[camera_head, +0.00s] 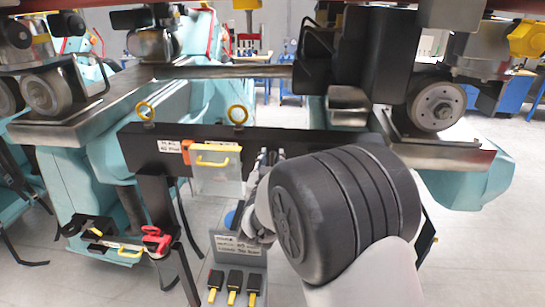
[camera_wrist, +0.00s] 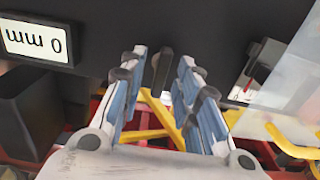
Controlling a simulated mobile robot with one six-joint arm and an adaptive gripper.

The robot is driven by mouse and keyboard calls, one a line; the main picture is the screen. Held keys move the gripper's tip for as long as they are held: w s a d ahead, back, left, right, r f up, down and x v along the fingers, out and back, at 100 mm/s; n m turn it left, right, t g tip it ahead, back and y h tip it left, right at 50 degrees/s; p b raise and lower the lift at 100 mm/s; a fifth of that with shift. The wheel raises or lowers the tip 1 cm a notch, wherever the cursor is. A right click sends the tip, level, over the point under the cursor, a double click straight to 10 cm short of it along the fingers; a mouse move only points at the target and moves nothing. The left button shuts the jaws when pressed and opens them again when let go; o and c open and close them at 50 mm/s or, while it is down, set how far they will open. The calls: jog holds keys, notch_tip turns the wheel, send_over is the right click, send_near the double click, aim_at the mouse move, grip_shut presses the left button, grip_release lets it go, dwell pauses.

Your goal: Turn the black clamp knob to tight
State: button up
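In the wrist view a narrow black knob (camera_wrist: 162,68) stands out from the dark beam, between the tips of my gripper (camera_wrist: 164,62). The gripper's two fingers are apart, one on each side of the knob, with a small gap showing on both sides. I cannot tell the knob's tightness from its look. In the head view my gripper (camera_head: 270,157) is up against the front of the black beam (camera_head: 320,142). There my dark wrist joint is close by, and the knob is too small to make out.
A clear cover with a yellow handle (camera_head: 213,161) hangs on the beam just left of my gripper. A white "0 mm" label (camera_wrist: 37,38) shows upside down. A grey box with black-and-yellow switches (camera_head: 234,280) stands below. A red clamp-like part (camera_head: 156,240) sits lower left.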

jog(key=shift+w, duration=0.6)
jog(key=shift+c, duration=0.6)
grip_shut()
